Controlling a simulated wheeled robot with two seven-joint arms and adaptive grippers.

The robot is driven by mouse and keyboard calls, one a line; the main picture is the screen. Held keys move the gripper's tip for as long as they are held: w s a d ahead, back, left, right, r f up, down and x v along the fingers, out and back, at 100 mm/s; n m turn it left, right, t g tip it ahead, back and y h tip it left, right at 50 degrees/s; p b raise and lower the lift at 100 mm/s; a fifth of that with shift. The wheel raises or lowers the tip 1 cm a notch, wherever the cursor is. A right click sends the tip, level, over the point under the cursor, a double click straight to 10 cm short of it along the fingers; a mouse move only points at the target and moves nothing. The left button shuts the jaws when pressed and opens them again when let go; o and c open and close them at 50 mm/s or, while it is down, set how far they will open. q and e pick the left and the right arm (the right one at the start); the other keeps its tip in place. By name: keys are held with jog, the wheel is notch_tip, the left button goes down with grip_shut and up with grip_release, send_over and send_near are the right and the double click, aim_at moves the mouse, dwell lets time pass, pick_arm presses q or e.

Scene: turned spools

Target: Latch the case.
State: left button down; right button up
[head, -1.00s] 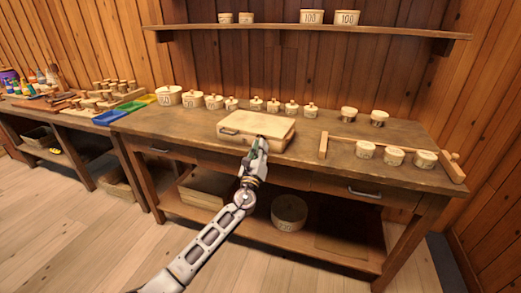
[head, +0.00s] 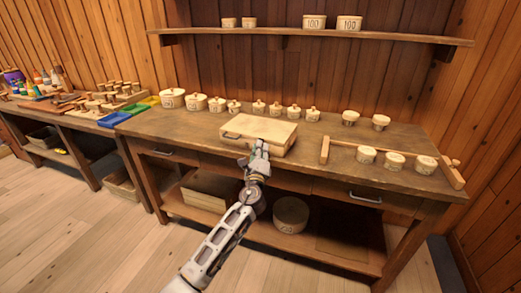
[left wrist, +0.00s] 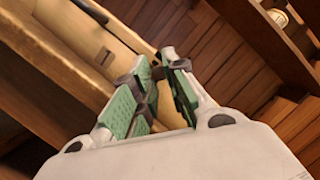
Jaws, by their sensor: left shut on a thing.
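The pale wooden case (head: 265,129) lies on the workbench, its lid looking down flat. A dark handle (head: 231,135) shows on its front. My left gripper (head: 259,146) is at the case's front edge, right of the handle. In the left wrist view its green-padded fingers (left wrist: 160,72) close together at the tips beside the pale case (left wrist: 122,48). A small dark part sits at the tips; it looks like the case's latch, but the fingers mostly hide it. My right gripper is not in view.
Several lidded spools stand along the back of the workbench (head: 330,160). A wooden rail (head: 385,151) with several round pieces is on the right. A side table (head: 80,125) with coloured trays stands left. A shelf (head: 310,35) hangs above. Bare bench lies left of the case.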

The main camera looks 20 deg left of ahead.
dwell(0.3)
pick_arm(q)
jog(key=c, duration=1.4)
grip_release()
jog(key=shift+s, duration=0.15)
jog(key=shift+v, duration=5.85)
jog(key=shift+f, duration=0.1)
